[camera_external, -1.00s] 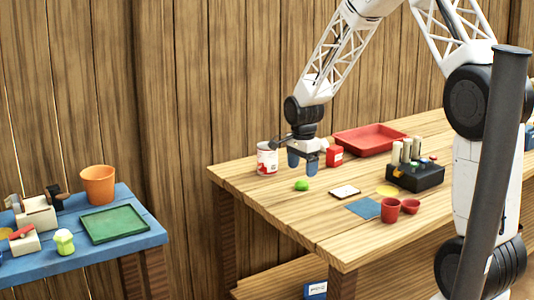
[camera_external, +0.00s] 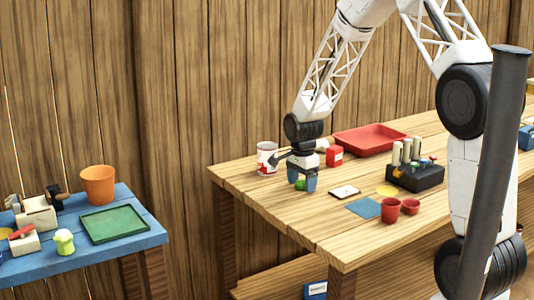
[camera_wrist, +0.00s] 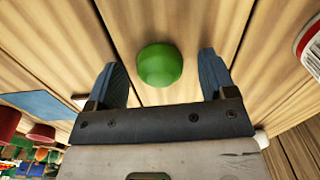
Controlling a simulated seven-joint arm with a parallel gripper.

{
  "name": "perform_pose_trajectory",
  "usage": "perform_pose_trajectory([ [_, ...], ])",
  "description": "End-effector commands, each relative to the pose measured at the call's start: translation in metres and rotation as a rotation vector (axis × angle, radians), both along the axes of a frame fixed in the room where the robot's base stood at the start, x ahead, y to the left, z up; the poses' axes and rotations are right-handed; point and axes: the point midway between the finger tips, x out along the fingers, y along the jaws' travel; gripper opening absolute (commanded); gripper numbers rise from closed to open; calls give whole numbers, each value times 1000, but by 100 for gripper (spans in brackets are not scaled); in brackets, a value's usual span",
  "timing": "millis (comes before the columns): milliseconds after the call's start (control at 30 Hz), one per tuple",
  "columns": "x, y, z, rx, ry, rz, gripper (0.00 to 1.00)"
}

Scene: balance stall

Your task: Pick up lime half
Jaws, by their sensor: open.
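The lime half (camera_wrist: 160,66) is a green dome resting on the wooden table. In the external view the lime half (camera_external: 300,185) shows partly between my gripper's fingers. My gripper (camera_external: 302,184) is low over the table with its two blue fingers on either side of the lime half. In the wrist view my gripper (camera_wrist: 163,75) is open, with a gap between each finger and the lime half. Whether the fingertips touch the table cannot be told.
A white-and-red can (camera_external: 267,158) stands left of my gripper and a red box (camera_external: 334,156) behind it to the right. A white card (camera_external: 344,192), a blue mat (camera_external: 363,208) and red cups (camera_external: 391,210) lie to the right. The table front of the gripper is clear.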

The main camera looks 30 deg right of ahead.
Motion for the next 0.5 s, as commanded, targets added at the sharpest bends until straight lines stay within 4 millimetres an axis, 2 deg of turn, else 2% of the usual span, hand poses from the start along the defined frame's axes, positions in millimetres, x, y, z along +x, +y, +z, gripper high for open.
perform_pose_trajectory([
  [467,0,0,0,0,0,0,77],
  [500,0,0,0,0,0,0,72],
])
